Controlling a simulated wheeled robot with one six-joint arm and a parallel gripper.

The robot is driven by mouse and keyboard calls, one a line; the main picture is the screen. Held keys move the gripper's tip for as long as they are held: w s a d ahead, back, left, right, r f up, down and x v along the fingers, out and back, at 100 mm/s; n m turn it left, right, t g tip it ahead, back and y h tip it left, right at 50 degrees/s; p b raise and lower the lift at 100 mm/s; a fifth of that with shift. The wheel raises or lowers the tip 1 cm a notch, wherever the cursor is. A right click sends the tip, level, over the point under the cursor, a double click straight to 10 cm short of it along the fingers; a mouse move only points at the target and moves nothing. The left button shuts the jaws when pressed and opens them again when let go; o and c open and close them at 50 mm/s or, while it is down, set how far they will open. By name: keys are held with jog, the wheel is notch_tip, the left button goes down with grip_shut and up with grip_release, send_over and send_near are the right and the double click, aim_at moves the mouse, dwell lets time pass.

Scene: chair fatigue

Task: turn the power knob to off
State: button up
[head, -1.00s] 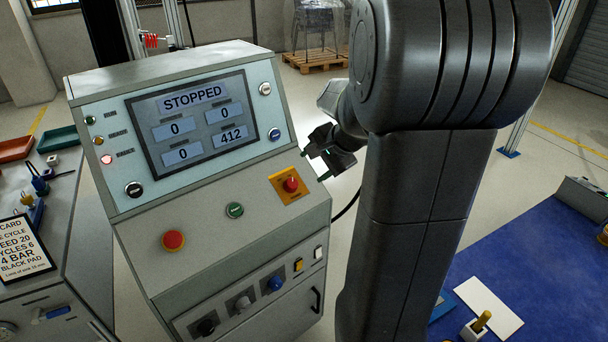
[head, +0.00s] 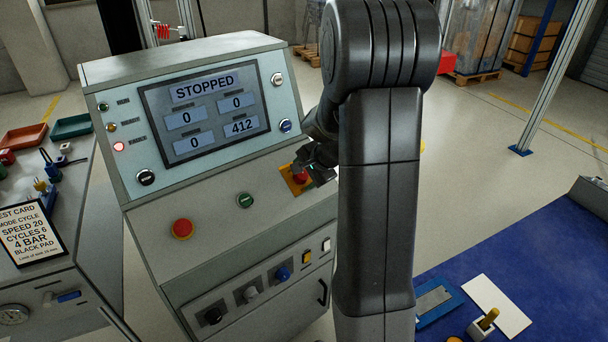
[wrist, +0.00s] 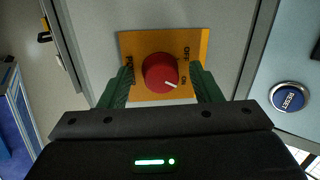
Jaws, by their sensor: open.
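The power knob (wrist: 160,73) is a red round knob with a white pointer line on a yellow-orange plate (wrist: 196,40). In the wrist view its pointer aims toward the ON mark; OFF is printed above that. In the head view the red knob (head: 301,177) sits on the console's sloped panel, partly covered by my gripper. My gripper (wrist: 158,85) is open, with its green-lined fingers on either side of the knob. I cannot tell whether the fingers touch it.
The grey console (head: 150,222) has a screen (head: 205,116) reading STOPPED. A blue RESET button (wrist: 289,97) is right of the plate in the wrist view. A red button (head: 182,229) and a green button (head: 245,200) sit left of the knob in the head view.

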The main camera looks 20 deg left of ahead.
jog(key=shift+c, duration=0.5)
jog(key=c, duration=0.9)
